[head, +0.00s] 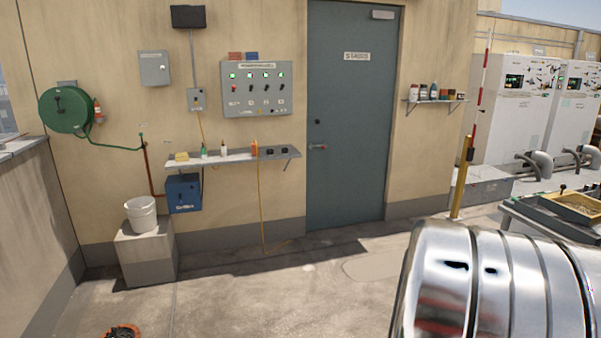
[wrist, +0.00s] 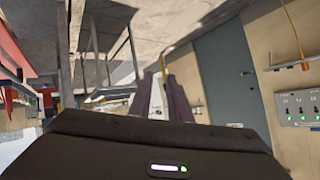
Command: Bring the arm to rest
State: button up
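My gripper (wrist: 178,98) shows in the wrist view, with its dark body across the bottom and a small white and green light on it. Its two dark fingers stand close together past the body's far edge, and I see nothing held between them. The picture there is turned over, with the ground at the top. My gripper is not visible in the head view.
In the head view, the wall has the grey-blue door (head: 347,115), a control panel (head: 257,89) and a shelf (head: 230,158) with bottles. A white bucket (head: 141,215) stands on a block at left. A shiny ribbed metal cylinder (head: 500,285) fills the lower right. The middle floor is clear.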

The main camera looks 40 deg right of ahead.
jog(key=w+a+r+n+t+y, duration=0.1)
jog(key=w+a+r+n+y, duration=0.2)
jog(key=a, duration=0.6)
jog(key=w+a+r+n+t+y, duration=0.1)
jog(key=w+a+n, duration=0.2)
jog(key=w+a, duration=0.35)
jog(key=w+a+r+n+t+y, duration=0.1)
jog(key=w+a+r+n+y, duration=0.2)
jog(key=a, duration=0.7)
jog(key=s+a+r+n+g+y, duration=0.1)
jog(key=s+a+n, duration=0.3)
jog(key=a, duration=0.6)
jog(key=s+a+r+n+g+y, duration=0.1)
jog(key=s+a+n, duration=0.3)
jog(key=a, duration=0.6)
jog(key=shift+s+r+g+y, duration=0.3)
jog(key=shift+s+r+y, duration=0.5)
jog(key=shift+r, duration=0.1)
jog(key=shift+a, duration=0.1)
